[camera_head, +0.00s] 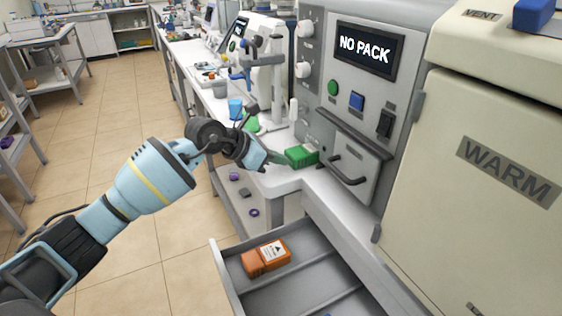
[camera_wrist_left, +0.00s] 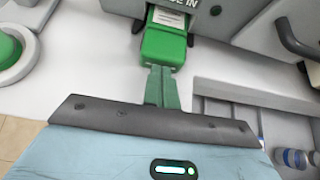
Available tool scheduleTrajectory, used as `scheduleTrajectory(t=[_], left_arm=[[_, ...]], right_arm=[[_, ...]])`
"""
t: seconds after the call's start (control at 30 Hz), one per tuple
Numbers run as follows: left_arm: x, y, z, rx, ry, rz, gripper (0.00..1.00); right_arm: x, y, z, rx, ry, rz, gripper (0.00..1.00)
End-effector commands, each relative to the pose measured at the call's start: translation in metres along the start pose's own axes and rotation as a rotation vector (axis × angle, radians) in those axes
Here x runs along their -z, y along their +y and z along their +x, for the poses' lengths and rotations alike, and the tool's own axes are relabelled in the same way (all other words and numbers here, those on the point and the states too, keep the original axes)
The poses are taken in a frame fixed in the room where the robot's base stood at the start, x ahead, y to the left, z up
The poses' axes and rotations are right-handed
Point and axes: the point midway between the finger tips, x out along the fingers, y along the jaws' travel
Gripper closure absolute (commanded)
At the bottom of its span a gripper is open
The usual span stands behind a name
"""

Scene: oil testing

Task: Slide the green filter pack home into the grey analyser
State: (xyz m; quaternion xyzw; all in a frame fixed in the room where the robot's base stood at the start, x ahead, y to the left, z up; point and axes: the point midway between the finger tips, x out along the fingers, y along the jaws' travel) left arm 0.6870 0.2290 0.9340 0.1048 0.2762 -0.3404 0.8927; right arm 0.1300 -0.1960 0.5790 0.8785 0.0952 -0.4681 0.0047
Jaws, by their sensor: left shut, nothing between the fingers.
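The green filter pack (camera_head: 302,156) sits at the lower left of the grey analyser (camera_head: 372,88), whose screen (camera_head: 366,50) reads "NO PACK". In the left wrist view the pack (camera_wrist_left: 163,48) is partly inside a slot, with its outer end sticking out and a white label near the slot. My left gripper (camera_head: 285,161) is shut and empty, its fingertips at the pack's outer end. In the left wrist view the shut fingers (camera_wrist_left: 161,72) point at that end; they meet it or nearly so. My right gripper is not in view.
An open drawer (camera_head: 228,284) below holds an orange bottle-like pack (camera_head: 267,256). A handled door (camera_head: 350,165) is right of the green pack. The cream "WARM" cabinet (camera_head: 490,120) stands at the right. A blue cup (camera_head: 235,108) and other equipment stand behind on the bench.

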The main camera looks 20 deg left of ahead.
Motion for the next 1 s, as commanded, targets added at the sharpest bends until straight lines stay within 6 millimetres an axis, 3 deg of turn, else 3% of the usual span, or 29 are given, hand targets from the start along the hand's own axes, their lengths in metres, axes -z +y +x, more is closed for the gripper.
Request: scheduleTrajectory(t=[0.5,1.0], left_arm=[[-0.007,0.0,0.011,0.0,-0.001,0.0,1.0],[-0.013,0.0,0.02,-0.001,0.001,0.0,1.0]], right_arm=[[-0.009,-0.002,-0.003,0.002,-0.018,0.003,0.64],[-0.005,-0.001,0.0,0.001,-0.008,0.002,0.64]])
